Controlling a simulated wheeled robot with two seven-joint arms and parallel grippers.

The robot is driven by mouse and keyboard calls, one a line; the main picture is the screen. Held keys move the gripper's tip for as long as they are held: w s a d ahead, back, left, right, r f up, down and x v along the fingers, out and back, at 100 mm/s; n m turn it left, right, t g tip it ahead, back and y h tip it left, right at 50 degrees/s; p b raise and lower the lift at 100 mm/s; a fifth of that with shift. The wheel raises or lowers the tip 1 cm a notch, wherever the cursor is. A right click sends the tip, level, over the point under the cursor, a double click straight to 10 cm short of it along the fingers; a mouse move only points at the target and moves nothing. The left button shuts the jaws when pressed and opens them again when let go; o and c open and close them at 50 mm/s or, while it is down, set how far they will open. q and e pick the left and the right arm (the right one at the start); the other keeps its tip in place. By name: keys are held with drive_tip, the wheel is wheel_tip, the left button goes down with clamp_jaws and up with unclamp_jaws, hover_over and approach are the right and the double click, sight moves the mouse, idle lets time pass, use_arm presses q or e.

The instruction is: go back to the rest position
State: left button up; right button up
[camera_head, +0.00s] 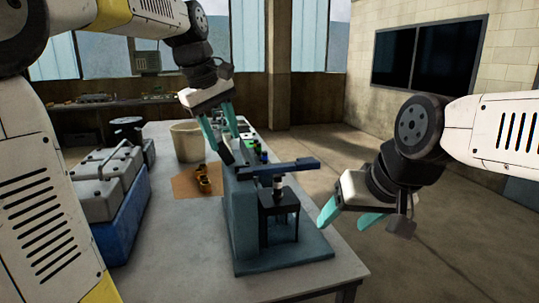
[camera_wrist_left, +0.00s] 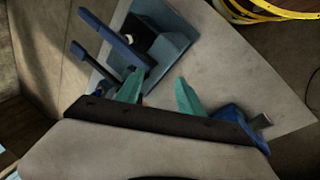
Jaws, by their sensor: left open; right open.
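My left gripper (camera_head: 226,138) is open with nothing between its teal fingers, raised above the far side of the blue press (camera_head: 243,215). In the left wrist view its open fingers (camera_wrist_left: 160,88) show apart and empty, with the press (camera_wrist_left: 172,50) beyond them. My right gripper (camera_head: 345,226) is open and empty. It is in front of the press to the right, near the table's right edge. The blue bar (camera_head: 275,168) of the press stands out over a black stand (camera_head: 279,207).
Small green and blue items stand behind the press. The floor at right is clear.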

use_arm(q)
drive_tip(key=s+a+f+m+t, duration=0.1)
drive_tip(key=s+f+m, duration=0.3)
drive_tip(key=s, duration=0.5)
drive_tip(key=s+a+f+m+t, duration=0.2)
drive_tip(key=s+f+m, duration=0.2)
drive_tip(key=s+f, duration=0.3)
drive_tip(key=shift+s, duration=1.1)
